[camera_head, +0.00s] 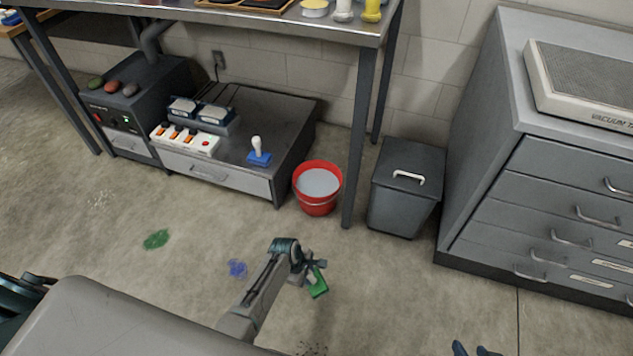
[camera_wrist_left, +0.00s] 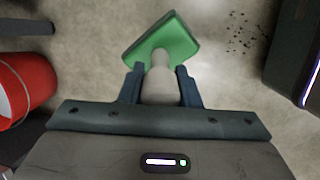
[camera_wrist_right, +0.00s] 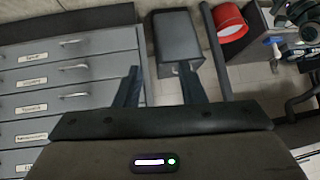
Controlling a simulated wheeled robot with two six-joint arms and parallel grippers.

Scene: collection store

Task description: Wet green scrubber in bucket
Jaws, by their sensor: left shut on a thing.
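The green scrubber (camera_head: 318,286) is held by my left gripper (camera_head: 309,266) above the floor, in front of the red bucket. The left wrist view shows my left gripper (camera_wrist_left: 161,88) shut on the pale handle of the scrubber (camera_wrist_left: 172,42), its green pad beyond the fingertips. The red bucket (camera_head: 312,208) stands on the floor beside a table leg, with greyish liquid inside. It also shows in the left wrist view (camera_wrist_left: 34,82) and the right wrist view (camera_wrist_right: 229,24). My right gripper (camera_head: 474,350) is at the bottom edge; the right wrist view shows its fingers (camera_wrist_right: 160,75) apart and empty.
A blue scrubber (camera_head: 259,158) with a white handle stands on the low cabinet (camera_head: 276,125). A grey lidded bin (camera_head: 402,203) and a drawer cabinet (camera_head: 560,175) stand to the right. Green (camera_head: 157,239) and blue (camera_head: 237,268) stains mark the floor.

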